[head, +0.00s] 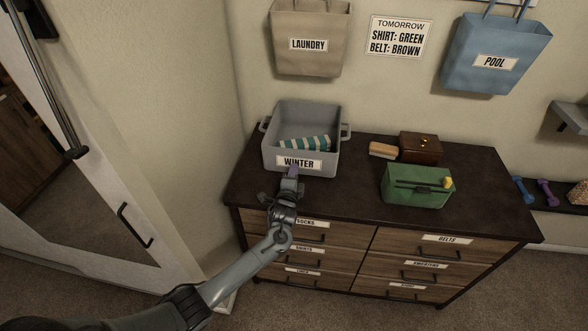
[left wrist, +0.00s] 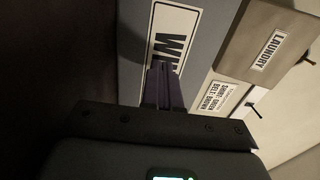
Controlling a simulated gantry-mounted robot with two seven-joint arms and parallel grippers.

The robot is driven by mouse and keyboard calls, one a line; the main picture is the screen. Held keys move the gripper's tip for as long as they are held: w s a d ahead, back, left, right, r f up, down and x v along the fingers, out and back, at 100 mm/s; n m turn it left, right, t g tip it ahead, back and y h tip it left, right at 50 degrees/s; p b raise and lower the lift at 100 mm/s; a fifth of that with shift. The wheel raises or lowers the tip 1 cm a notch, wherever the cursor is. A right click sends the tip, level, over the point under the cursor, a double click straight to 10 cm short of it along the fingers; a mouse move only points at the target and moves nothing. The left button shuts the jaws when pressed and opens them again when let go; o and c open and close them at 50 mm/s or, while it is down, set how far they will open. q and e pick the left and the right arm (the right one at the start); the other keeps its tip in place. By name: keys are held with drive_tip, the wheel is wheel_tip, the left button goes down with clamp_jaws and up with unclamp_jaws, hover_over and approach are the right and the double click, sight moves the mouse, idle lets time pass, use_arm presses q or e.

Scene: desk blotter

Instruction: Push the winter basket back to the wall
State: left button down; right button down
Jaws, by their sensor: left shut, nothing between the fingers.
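The winter basket (head: 306,117) is a grey open box with side handles and a WINTER label (head: 298,163) on its front. It stands on the left part of the dark dresser top, and a striped teal and white cloth (head: 305,144) lies inside. My left gripper (head: 293,172) is shut and empty, with its purple fingertips at the basket's front face just below the label. In the left wrist view the shut fingers (left wrist: 162,85) overlap the lower edge of the label (left wrist: 172,38); I cannot tell whether they touch the basket. My right gripper is not in view.
A green box (head: 417,190), a brown box (head: 420,147) and a tan block (head: 383,150) sit right of the basket on the dresser (head: 340,195). A laundry bag (head: 310,20) and a blue pool bag (head: 495,45) hang on the wall above.

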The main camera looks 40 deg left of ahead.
use_arm(q)
drive_tip(key=p+v, duration=0.2)
drive_tip(key=shift+s+d+r, duration=0.2)
drive_tip(key=shift+s+r, duration=0.1)
drive_tip(key=v, duration=0.6)
drive_tip(key=p+v, duration=0.1)
drive_tip(key=v, duration=0.2)
drive_tip(key=shift+f, duration=0.35)
drive_tip(key=s+d+f+n+g+h, duration=0.3)
drive_tip(key=s+d+h, duration=0.1)
drive_tip(key=s+d, duration=0.3)
drive_tip(key=s+d+f+n+g+h, duration=0.2)
drive_tip(key=s+d+n+g+h, duration=0.15)
drive_tip(key=s+d, duration=0.3)
drive_tip(key=s+d+r+n+g+h+p, duration=0.1)
drive_tip(key=s+d+r+n+g, duration=0.15)
drive_tip(key=s, duration=0.65)
drive_tip(key=s+d+r+n+g+h, duration=0.1)
drive_tip(key=s+d+r+g+h, duration=0.2)
drive_tip(key=s, duration=0.5)
wheel_tip(320, 180, up, 26)
drive_tip(key=y+p, duration=0.1)
drive_tip(key=p, duration=2.5)
drive_tip(key=shift+w+d+m+t, duration=0.15)
drive_tip(key=shift+d+m+t, duration=0.1)
drive_tip(key=shift+m+t, duration=0.05)
drive_tip(key=shift+f+y, duration=0.1)
drive_tip(key=shift+y, duration=0.15)
